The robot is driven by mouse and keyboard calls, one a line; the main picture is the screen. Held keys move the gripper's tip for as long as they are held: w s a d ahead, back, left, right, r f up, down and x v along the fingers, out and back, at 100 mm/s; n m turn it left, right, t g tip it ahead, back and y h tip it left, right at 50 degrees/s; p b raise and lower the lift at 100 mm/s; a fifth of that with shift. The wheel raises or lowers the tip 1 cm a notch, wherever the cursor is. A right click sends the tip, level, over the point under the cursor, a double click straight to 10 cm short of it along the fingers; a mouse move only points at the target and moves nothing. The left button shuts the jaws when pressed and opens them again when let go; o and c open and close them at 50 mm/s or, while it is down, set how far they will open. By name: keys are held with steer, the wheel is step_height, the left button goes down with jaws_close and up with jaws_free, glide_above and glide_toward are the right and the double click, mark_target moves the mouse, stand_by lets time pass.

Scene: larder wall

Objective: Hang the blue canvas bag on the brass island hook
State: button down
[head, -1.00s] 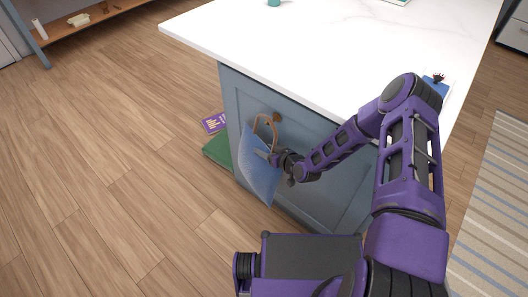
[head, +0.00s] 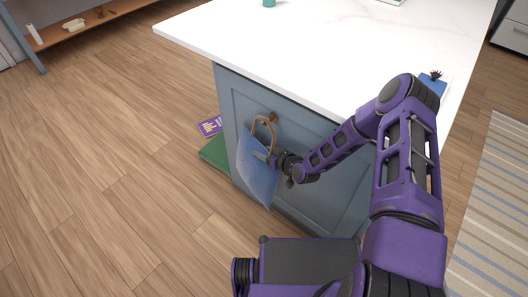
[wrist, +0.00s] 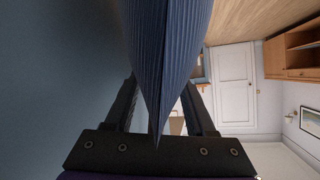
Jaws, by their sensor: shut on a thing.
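The blue canvas bag (head: 256,172) hangs against the blue-grey end panel of the island, its tan handle loop (head: 265,127) upward. The brass hook (head: 272,117) sits on the panel under the countertop, at the top of the handle loop. Whether the handle is over the hook or only in front of it I cannot tell. My gripper (head: 273,160) is shut on the right side of the bag. In the wrist view the bag (wrist: 168,60) fills the middle between my fingers (wrist: 160,110); the hook and handle are hidden there.
The white island countertop (head: 290,50) overhangs the panel above the bag. A green item (head: 215,152) and a purple item (head: 210,126) lie on the floor left of the island. A striped rug (head: 495,200) is at the right. The wooden floor at the left is clear.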

steer(key=shift+s+a, duration=0.15)
steer(key=shift+c, duration=0.8)
jaws_free()
steer(key=shift+f, duration=0.1)
steer(key=p+v, duration=0.1)
steer(key=v, duration=1.6)
steer(key=shift+r+p, duration=0.2)
steer(key=shift+p, duration=0.15)
